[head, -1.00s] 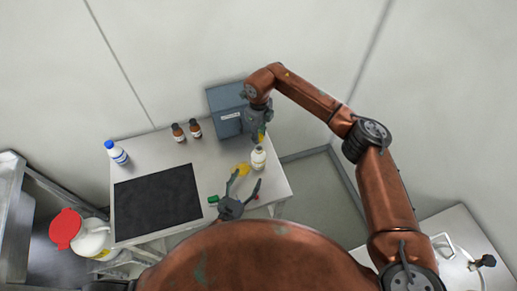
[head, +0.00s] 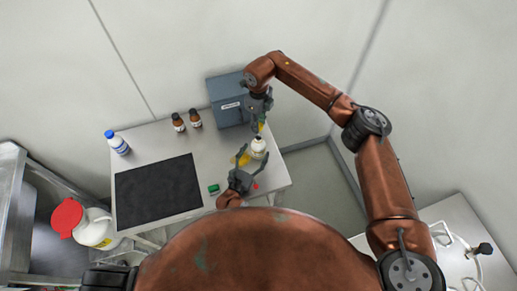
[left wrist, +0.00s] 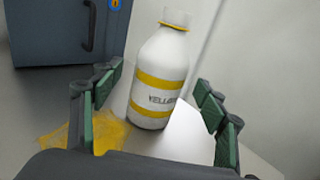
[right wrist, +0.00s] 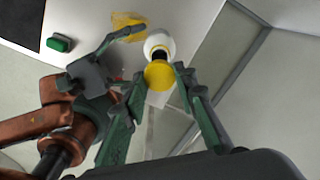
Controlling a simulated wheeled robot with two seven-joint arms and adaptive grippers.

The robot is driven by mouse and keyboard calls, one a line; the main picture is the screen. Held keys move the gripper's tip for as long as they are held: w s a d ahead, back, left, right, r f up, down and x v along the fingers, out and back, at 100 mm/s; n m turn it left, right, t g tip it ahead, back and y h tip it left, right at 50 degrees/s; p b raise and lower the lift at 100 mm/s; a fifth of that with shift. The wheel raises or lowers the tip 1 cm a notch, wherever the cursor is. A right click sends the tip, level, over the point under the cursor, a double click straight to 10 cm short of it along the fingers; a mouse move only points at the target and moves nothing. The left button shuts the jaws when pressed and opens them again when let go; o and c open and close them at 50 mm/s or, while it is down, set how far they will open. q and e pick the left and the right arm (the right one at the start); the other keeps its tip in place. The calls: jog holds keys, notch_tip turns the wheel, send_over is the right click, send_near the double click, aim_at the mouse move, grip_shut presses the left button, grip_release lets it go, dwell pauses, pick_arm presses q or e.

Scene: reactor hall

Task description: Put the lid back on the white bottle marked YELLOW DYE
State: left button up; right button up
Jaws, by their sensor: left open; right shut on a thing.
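The white bottle (head: 258,149) stands upright and open near the right edge of the table. In the left wrist view its label (left wrist: 161,99), partly hidden, reads YELLOW between yellow bands. My left gripper (head: 254,160) is open, with its fingers pointing at the bottle; in the left wrist view the bottle stands between and beyond the fingertips. My right gripper (right wrist: 159,78) is shut on the yellow lid (right wrist: 159,74). The lid (head: 261,127) is held above and a little behind the bottle, apart from its dark open mouth (right wrist: 159,52).
A yellow spill (left wrist: 100,131) lies beside the bottle. A grey-blue box (head: 229,101) stands behind. Two brown bottles (head: 187,120), a blue-capped bottle (head: 118,144), a black mat (head: 157,192) and a green block (head: 213,189) are on the table.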

pick_arm(q)
jog(key=shift+x, duration=1.85)
jog(key=shift+s, duration=0.1)
jog(key=c, duration=1.8)
pick_arm(e)
send_over(259, 138)
jog(key=shift+w+f, duration=0.1)
jog(key=shift+f, duration=2.4)
